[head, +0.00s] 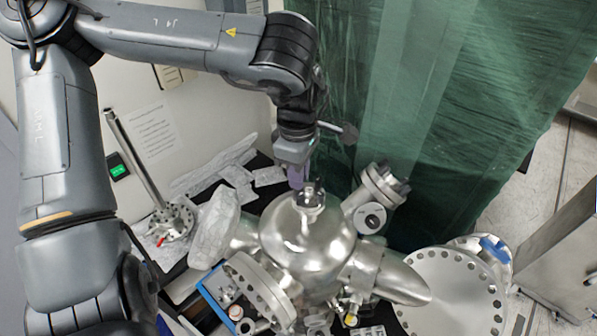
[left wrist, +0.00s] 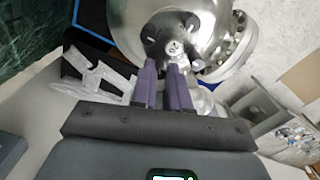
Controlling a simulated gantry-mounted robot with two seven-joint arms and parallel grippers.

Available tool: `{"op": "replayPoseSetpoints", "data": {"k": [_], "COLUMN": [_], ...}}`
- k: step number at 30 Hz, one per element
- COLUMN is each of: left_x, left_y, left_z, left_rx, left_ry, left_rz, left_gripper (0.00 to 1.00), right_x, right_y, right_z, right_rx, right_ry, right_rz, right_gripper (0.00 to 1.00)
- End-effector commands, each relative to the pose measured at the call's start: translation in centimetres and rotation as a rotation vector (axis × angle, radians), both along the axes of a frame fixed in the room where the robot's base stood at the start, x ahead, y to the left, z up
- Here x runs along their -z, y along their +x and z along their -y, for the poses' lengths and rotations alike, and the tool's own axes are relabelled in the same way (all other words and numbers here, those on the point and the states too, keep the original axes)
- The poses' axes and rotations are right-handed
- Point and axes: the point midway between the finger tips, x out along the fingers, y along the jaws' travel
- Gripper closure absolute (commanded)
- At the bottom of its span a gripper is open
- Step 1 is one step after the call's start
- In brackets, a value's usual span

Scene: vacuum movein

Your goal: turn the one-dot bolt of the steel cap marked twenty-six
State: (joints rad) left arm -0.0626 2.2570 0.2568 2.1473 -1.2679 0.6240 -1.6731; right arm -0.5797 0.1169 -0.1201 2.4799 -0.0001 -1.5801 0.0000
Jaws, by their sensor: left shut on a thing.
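A steel cap (head: 310,199) with bolts sits on top of the round steel chamber (head: 300,235) in the head view. In the left wrist view the cap (left wrist: 158,36) faces me, with a small pale mark near its middle that is too small to read. My left gripper (head: 298,184) comes down from above at the cap's edge. Its purple fingers (left wrist: 166,66) are shut on a bolt at the near rim of the cap. The fingertips hide most of that bolt, and its dots cannot be read. My right gripper is not in view.
A side port (head: 380,187) sticks out right of the cap. A large bolted flange (head: 450,290) lies at the lower right. A foil-wrapped port (head: 213,228) is on the left. A green curtain (head: 420,110) hangs close behind.

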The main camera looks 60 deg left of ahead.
Motion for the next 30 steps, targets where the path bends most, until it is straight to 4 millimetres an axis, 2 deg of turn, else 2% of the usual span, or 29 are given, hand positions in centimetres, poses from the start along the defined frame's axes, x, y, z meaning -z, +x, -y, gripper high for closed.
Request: {"op": "replayPoseSetpoints", "data": {"k": [4, 13, 14, 18, 30], "left_x": [-0.05, -0.05, -0.05, -0.04, -0.47], "left_y": [0.01, 0.02, 0.03, 0.02, 0.04], "left_z": [0.00, 0.01, 0.02, 0.01, -0.01], "left_rx": [-0.083, -0.093, -0.093, -0.092, -0.092], "left_ry": [0.000, -0.002, -0.002, -0.002, -0.001], "left_rz": [0.003, 0.003, 0.003, 0.003, 0.004], "left_gripper": [1.00, 1.00, 0.80, 0.59, 0.59], "right_x": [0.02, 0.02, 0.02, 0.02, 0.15], "right_y": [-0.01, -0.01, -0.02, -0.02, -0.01], "right_z": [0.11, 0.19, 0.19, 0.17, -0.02], "right_rx": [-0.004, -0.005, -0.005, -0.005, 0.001], "right_ry": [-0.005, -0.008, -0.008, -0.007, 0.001], "right_rz": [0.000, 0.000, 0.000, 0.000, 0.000], "right_gripper": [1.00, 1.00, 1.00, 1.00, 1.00]}}
